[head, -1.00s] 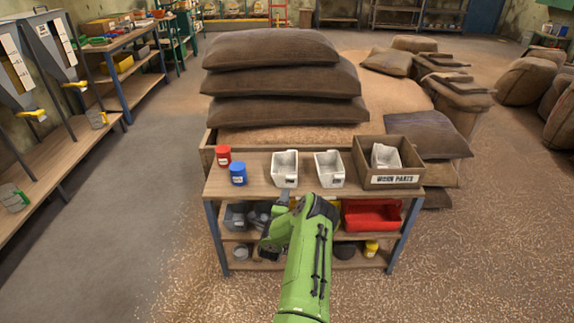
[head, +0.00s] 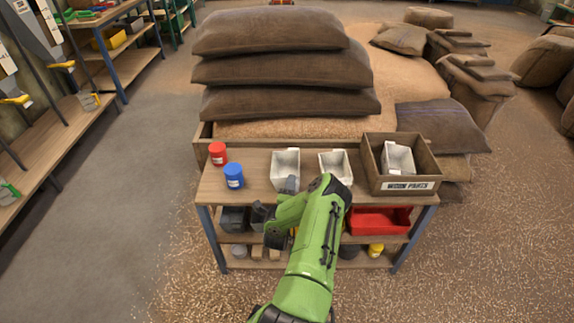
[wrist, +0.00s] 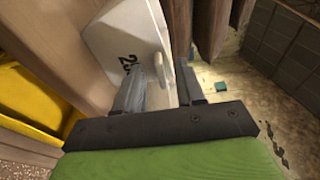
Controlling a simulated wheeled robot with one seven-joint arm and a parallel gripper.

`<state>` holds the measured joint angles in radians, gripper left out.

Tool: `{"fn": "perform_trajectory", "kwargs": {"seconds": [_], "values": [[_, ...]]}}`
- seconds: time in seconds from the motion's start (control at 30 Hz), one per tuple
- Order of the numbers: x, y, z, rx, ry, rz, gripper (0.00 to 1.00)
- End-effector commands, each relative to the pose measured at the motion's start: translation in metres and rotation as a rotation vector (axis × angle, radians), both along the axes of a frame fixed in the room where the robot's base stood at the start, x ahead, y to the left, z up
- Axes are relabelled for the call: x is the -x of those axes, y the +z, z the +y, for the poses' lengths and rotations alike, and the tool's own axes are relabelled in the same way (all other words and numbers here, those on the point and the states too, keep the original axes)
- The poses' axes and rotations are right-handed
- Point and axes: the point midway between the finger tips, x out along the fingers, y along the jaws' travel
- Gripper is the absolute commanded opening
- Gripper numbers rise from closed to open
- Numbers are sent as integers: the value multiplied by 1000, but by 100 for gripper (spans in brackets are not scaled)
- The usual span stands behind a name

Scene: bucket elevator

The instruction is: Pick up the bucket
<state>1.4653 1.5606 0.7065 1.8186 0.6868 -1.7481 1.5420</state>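Two white buckets stand on the small workbench (head: 262,190): the left bucket (head: 286,165) and the right bucket (head: 334,162). A third, worn-looking bucket (head: 397,157) sits in a wooden box marked "WORN PARTS" (head: 410,187). My gripper (head: 290,186) is at the front of the left bucket, and my arm crosses in front of the bench. In the wrist view a white bucket (wrist: 112,40) with partly visible dark figures is close ahead. My gripper (wrist: 160,85) is open there, its fingers apart, with part of the white bucket near the gap. Contact cannot be told.
A red can (head: 218,154) and a blue can (head: 233,177) stand left of the buckets. A lower shelf holds a red bin (head: 380,221). Stacked sacks (head: 285,70) rise behind the bench. Open floor lies to the left.

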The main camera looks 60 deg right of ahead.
Motion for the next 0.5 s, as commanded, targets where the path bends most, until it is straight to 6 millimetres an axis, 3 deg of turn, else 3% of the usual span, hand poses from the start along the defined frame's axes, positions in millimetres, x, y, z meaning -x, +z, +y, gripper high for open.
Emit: {"fn": "perform_trajectory", "kwargs": {"seconds": [0.13,0.37,0.5], "values": [[0,-1,0,0,0,0,37],[0,-1,0,0,0,1,2],[0,0,0,2,0,-1,0]]}}
